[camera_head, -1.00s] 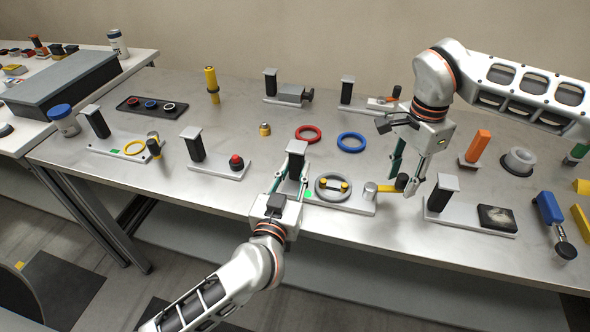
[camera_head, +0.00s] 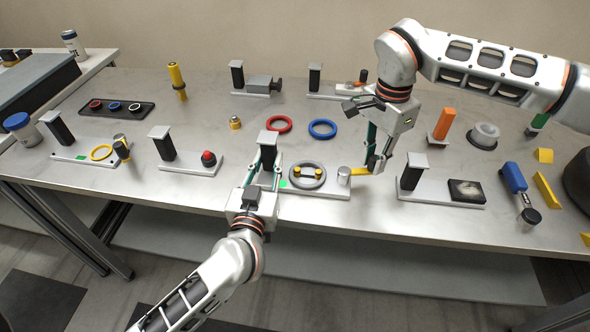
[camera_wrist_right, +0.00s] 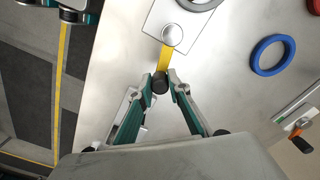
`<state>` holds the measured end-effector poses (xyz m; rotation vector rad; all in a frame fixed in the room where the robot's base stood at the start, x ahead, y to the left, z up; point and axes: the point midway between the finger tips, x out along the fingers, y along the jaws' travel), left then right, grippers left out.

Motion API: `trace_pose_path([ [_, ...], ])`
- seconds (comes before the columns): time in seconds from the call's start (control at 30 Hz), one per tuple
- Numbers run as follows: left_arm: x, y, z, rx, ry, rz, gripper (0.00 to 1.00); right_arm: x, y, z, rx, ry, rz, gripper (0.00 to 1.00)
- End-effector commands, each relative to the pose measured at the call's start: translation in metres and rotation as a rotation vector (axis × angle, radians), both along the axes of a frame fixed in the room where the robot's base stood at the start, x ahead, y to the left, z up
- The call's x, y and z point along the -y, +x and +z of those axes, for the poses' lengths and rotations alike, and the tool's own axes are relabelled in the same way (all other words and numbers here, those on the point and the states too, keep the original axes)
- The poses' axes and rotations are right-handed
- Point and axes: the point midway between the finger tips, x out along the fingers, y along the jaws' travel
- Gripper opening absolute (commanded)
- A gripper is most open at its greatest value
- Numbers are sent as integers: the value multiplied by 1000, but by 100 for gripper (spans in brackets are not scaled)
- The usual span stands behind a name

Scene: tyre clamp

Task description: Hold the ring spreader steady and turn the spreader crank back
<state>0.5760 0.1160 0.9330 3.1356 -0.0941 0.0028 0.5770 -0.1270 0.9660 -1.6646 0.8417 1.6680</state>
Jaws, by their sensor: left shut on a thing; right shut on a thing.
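The ring spreader's pale base plate (camera_head: 330,191) lies near the table's front edge. It carries a dark post with a grey cap (camera_head: 268,138), a grey ring (camera_head: 294,180) around two yellow pegs, and a round metal hub (camera_head: 343,174). The yellow spreader crank (camera_head: 359,171) reaches right from the hub; its arm (camera_wrist_right: 165,58) also shows in the right wrist view. My left gripper (camera_head: 264,171) is shut on the post. My right gripper (camera_head: 375,165) is shut on the crank's dark end knob (camera_wrist_right: 160,84); its fingers partly hide the knob in the head view.
Red (camera_head: 279,124) and blue (camera_head: 322,129) rings lie loose behind the spreader. A fixture with a dark pad (camera_head: 467,191) stands close on the right. A fixture with a red button (camera_head: 208,158) stands on the left. The table's front edge is close.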

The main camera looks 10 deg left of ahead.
Motion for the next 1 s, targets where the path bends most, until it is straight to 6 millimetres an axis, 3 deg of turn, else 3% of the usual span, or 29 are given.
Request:
trace_pose_path([
  [0.8, -2, -1, -11, -13, 12, 2, 0, 0, 1, 13, 6, 3, -5, 0],
  [1.0, -1, -2, -12, -16, 11, 1, 0, 1, -4, 13, 7, 3, -92, 0],
])
